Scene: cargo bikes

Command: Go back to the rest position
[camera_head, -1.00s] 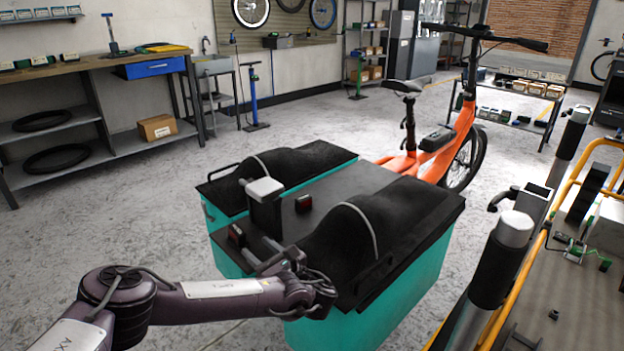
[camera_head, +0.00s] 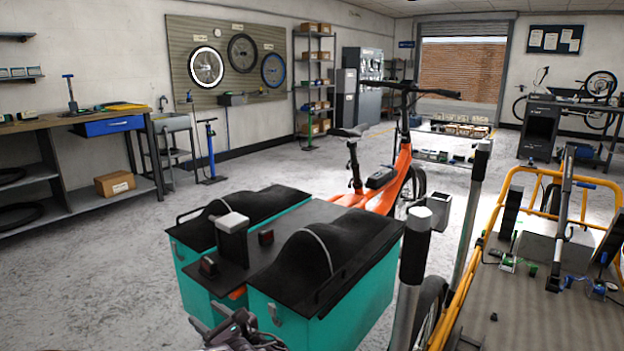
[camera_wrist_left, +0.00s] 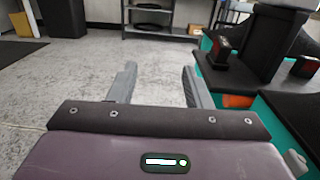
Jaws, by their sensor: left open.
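My left gripper (camera_wrist_left: 158,88) is open and empty in the left wrist view, its two grey fingers apart over the concrete floor. In the head view only part of my left arm's end (camera_head: 238,330) shows at the bottom edge, close in front of the teal cargo boxes. Its fingers are hard to make out there. My right gripper is not in view.
An orange cargo bike (camera_head: 395,178) carries teal boxes (camera_head: 335,310) with black lids just ahead. A yellow-framed cargo bike (camera_head: 520,300) stands on the right. A workbench (camera_head: 60,120) is on the left. Floor (camera_head: 110,260) between bench and boxes is clear.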

